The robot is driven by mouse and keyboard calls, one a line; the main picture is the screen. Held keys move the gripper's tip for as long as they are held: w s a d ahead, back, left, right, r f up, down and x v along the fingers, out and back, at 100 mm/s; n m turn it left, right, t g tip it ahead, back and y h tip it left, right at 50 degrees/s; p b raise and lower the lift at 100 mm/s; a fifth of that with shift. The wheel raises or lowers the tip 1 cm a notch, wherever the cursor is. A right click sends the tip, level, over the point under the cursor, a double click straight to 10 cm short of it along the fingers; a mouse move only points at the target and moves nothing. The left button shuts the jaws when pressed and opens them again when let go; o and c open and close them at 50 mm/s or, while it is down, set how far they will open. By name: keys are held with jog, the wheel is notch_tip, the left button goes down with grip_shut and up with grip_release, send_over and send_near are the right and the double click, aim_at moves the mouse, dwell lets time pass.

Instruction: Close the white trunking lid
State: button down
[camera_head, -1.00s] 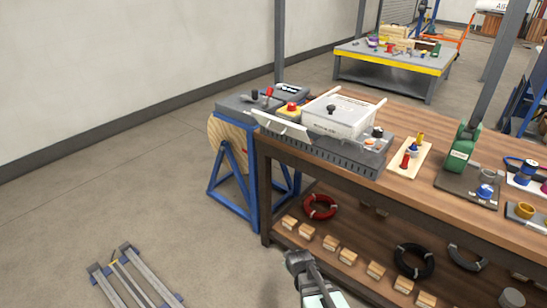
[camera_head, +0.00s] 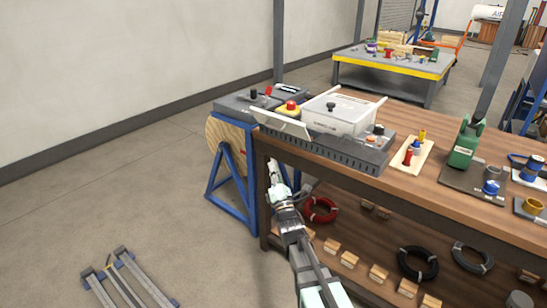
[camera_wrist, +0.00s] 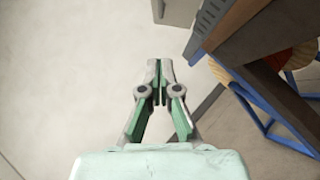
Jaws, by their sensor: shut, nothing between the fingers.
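The white trunking lid (camera_head: 282,124) is a pale flat strip at the left front of the workbench. It stands tilted outward along the front of the grey slotted trunking (camera_head: 335,156). My gripper (camera_head: 272,164) is shut and empty, below the lid and in front of the bench's left corner. In the wrist view my fingertips (camera_wrist: 159,68) are together over bare floor. There a pale plate, seemingly the lid (camera_wrist: 174,12), shows at the top edge beyond the fingertips, beside the slotted trunking (camera_wrist: 209,18). I see no contact between gripper and lid.
The wooden workbench (camera_head: 455,205) carries a white box (camera_head: 340,115), a red button on a yellow base (camera_head: 291,106) and a green device (camera_head: 466,145). A cable reel on a blue stand (camera_head: 231,165) is close on the left. Open floor lies left of the bench.

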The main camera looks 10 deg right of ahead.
jog(key=d+r+x, duration=0.1)
jog(key=x, duration=1.1)
jog(key=shift+s+d+p, duration=0.2)
jog(key=shift+d+p, duration=0.25)
jog(key=shift+d, duration=0.3)
jog(key=shift+r, duration=0.15)
